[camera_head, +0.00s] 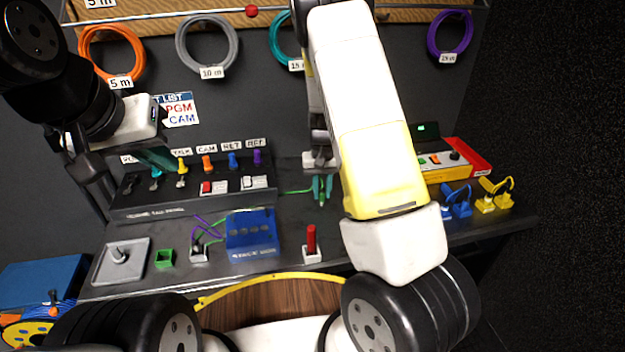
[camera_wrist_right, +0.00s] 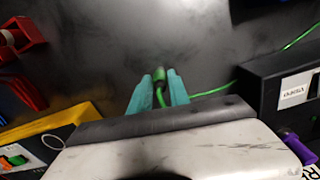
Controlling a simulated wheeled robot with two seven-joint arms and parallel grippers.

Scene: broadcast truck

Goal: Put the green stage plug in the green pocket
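The green stage plug (camera_head: 322,194) is between the teal fingers of my right gripper (camera_head: 322,187), over the dark desk at the middle. In the right wrist view, the plug (camera_wrist_right: 159,76) sits between the fingertips (camera_wrist_right: 160,84), its green cable running off to the right. The fingers flank it closely; whether they press on it I cannot tell. A small open green box (camera_head: 164,258), which looks like the green pocket, stands apart at the front left of the desk. My left gripper (camera_head: 157,157) hangs over the label panel at the left; its finger gap is unclear.
A patch panel (camera_head: 145,203) with coloured plugs stands behind the green box. Near the box are a grey tray (camera_head: 112,275), a small socket block with cables (camera_head: 199,250) and a blue box (camera_head: 252,248). A red stick on a white base (camera_head: 311,242) stands at the front middle.

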